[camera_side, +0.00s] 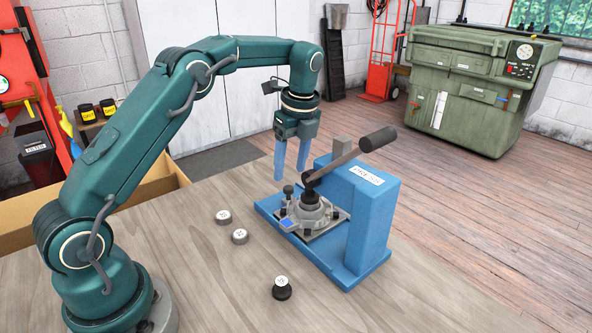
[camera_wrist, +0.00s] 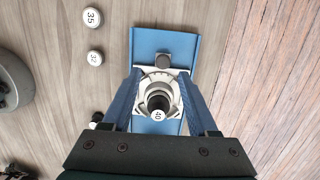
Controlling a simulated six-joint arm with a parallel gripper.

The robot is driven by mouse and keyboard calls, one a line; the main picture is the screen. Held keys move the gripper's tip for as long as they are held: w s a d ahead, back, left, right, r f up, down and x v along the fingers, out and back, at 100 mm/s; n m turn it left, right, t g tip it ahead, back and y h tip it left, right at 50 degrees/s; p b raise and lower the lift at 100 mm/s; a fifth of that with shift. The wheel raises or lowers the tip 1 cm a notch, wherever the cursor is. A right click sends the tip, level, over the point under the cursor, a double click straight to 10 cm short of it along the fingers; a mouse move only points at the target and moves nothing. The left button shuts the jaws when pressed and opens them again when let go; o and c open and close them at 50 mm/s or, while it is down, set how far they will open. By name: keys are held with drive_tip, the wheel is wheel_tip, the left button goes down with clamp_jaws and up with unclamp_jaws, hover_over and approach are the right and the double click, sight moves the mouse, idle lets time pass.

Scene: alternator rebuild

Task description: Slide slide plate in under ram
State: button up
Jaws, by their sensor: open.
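The blue press (camera_side: 372,205) stands on the bench with its grey lever and dark handle (camera_side: 377,139) raised to the right. A light grey slide plate (camera_side: 330,229) lies on the press base with a round grey housing (camera_side: 312,212) on it. A knob post (camera_side: 288,190) stands at the plate's left end. My gripper (camera_side: 290,174) is open and empty above that end, its blue fingers pointing down. I cannot clearly make out the ram.
Two grey discs, marked 35 (camera_wrist: 92,17) and 32 (camera_wrist: 95,57), lie left of the press. A black piece with a white top (camera_side: 282,288) stands in front. The bench (camera_side: 190,290) is otherwise clear; an open box (camera_side: 165,183) is behind my arm.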

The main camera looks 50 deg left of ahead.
sight(288, 187)
drive_tip(key=shift+w+a+r+h, duration=0.1)
drive_tip(key=shift+a+r+h, duration=0.05)
drive_tip(key=shift+a+h, duration=0.55)
drive_tip(key=shift+f, duration=0.2)
drive_tip(key=shift+d+f, duration=0.1)
drive_tip(key=shift+f, duration=2.2)
clamp_jaws()
